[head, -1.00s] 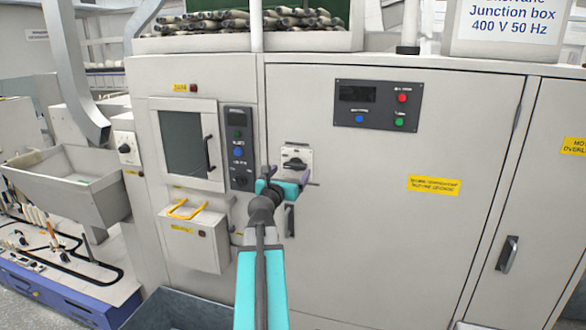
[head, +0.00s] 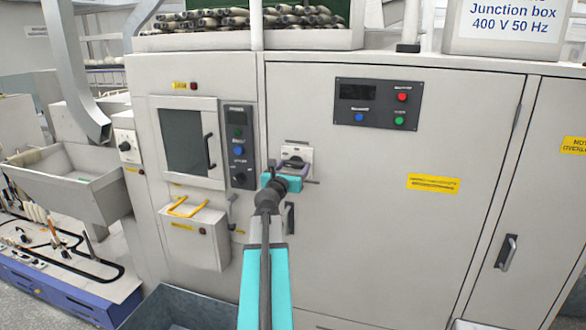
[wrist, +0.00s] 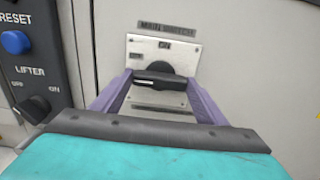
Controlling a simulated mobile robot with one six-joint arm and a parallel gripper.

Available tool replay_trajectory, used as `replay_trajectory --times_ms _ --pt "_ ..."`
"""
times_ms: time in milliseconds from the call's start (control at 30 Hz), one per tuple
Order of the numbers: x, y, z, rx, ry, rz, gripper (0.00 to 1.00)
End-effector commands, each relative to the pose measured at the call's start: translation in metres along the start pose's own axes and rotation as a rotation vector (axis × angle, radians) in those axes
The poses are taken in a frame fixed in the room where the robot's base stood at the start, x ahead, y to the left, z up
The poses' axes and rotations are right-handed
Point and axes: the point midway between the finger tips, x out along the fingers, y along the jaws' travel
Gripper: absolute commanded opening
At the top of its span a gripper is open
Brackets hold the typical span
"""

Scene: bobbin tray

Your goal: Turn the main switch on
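The main switch (head: 297,154) is a black rotary knob on a pale plate on the cabinet door. In the wrist view its knob (wrist: 160,79) has a bar handle lying roughly level. Small, blurred marks sit above it and at its upper left, and a dark label strip is over the plate. My gripper (wrist: 160,88) is open in front of the plate, its two purple fingers spread to the left and right of the handle. I cannot tell whether either finger touches it. In the head view my gripper (head: 291,176) partly covers the lower plate.
A control strip (head: 239,147) with a blue button and a LIFTER selector is left of the switch. A panel (head: 378,105) with red, blue and green buttons is at upper right. A dark door handle (head: 290,218) is just below my gripper.

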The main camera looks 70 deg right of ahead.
Motion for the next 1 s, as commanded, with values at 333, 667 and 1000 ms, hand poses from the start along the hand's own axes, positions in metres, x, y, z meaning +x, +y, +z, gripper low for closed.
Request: replay_trajectory --times_ms 333,667,1000 --pt "0.0000 -0.0003 -0.0003 0.008 0.000 -0.001 0.43" --pt "0.0001 -0.0004 -0.0019 0.114 0.000 -0.001 0.43" --pt "0.0003 -0.0005 -0.0035 0.376 -0.001 -0.001 0.43"
